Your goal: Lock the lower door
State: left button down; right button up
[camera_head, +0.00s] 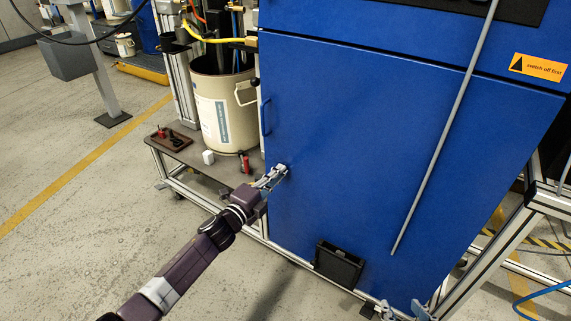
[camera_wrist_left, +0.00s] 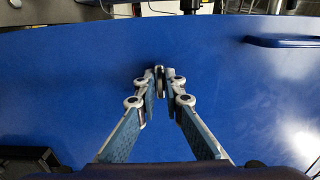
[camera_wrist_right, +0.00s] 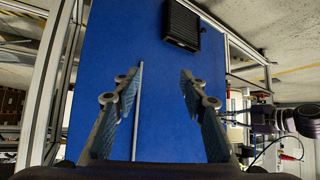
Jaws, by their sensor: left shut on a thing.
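The lower door (camera_head: 345,130) is a large blue panel that looks closed, with a blue bar handle (camera_head: 266,116) near its left edge. The handle also shows in the left wrist view (camera_wrist_left: 283,41). My left gripper (camera_head: 283,171) is at the door's left edge, below the handle. In the left wrist view its fingertips (camera_wrist_left: 160,82) are shut on a small grey lock piece at the door face; the fingers mostly hide it. My right gripper (camera_wrist_right: 160,85) is open and empty, facing the door; its fingertips (camera_head: 402,310) show at the bottom of the head view.
A thin grey rod (camera_head: 440,145) runs diagonally in front of the door. A black box (camera_head: 338,264) is at the door's lower edge. A beige drum (camera_head: 222,110) stands on a low cart (camera_head: 200,180) at left. An aluminium frame (camera_head: 500,245) stands at right. Floor at left is mostly clear.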

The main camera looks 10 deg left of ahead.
jog(key=shift+s, duration=0.1)
pick_arm(q)
jog(key=n+p, duration=0.1)
jog(key=n, duration=0.3)
jog(key=shift+p, duration=0.4)
pick_arm(e)
jog(key=s+d+f+g+h, duration=0.1)
jog(key=s+d+f+g, duration=0.2)
jog(key=s, duration=0.6)
notch_tip(320, 180, down, 3)
jog(key=shift+s+d+r+g, duration=0.15)
jog(key=shift+s+g, duration=0.25)
jog(key=shift+g, duration=0.7)
jog(key=shift+s, duration=0.1)
pick_arm(q)
jog(key=shift+n+p, duration=0.85)
jog(key=shift+n, duration=1.15)
pick_arm(e)
jog(key=shift+s+d+r+g+h, duration=0.1)
jog(key=shift+s+d+g, duration=0.15)
jog(key=shift+s, duration=0.25)
jog(key=shift+s+d+r+g+h, duration=0.1)
jog(key=shift+s+g, duration=0.1)
jog(key=shift+s, duration=0.35)
jog(key=shift+s+d+r+g+h, duration=0.1)
jog(key=shift+s+d+g, duration=0.15)
jog(key=shift+s, duration=0.25)
jog(key=shift+a, duration=0.1)
